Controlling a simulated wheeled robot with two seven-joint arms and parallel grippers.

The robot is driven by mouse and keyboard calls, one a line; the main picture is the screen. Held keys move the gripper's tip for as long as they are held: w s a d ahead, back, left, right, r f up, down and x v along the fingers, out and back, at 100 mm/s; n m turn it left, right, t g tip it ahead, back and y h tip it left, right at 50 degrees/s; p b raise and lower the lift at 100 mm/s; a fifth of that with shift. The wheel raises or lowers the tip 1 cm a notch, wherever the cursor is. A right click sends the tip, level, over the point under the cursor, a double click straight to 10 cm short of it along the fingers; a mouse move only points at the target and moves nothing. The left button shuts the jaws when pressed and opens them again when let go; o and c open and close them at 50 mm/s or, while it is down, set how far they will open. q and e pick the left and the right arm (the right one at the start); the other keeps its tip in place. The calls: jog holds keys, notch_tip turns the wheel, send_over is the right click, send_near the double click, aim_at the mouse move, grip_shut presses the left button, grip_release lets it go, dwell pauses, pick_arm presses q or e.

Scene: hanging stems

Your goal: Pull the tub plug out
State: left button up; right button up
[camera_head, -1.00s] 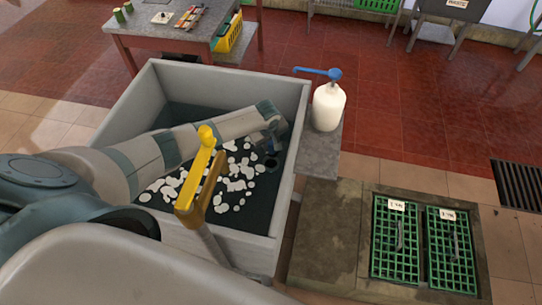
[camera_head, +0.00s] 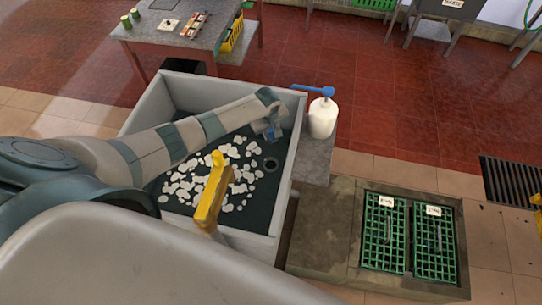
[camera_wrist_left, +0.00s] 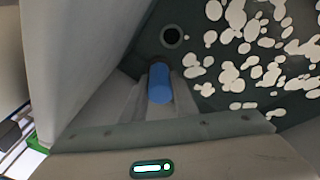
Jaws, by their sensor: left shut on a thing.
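The grey tub (camera_head: 296,140) has a dark floor with many white pieces on it. A round drain hole (camera_head: 270,164) in the floor is open and dark; it also shows in the left wrist view (camera_wrist_left: 171,36). My left gripper (camera_head: 269,133) is inside the tub near its right wall, raised above and just behind the hole in the head view. It is shut on the blue plug (camera_wrist_left: 160,85), which shows between the fingers in the left wrist view, clear of the hole. My right gripper is not in view.
A yellow handle-like part (camera_head: 212,195) stands at the tub's near side. A white pump bottle (camera_head: 323,117) stands on a ledge right of the tub. Green grates (camera_head: 383,233) lie in a concrete slab at right. A table (camera_head: 170,30) stands behind.

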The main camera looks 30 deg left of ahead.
pick_arm(q)
notch_tip(320, 180, up, 3)
jog(key=shift+f+p, duration=0.1)
jog(key=shift+p, duration=0.55)
jog(key=shift+r, duration=0.4)
notch_tip(320, 180, up, 15)
jog(key=shift+r, duration=0.15)
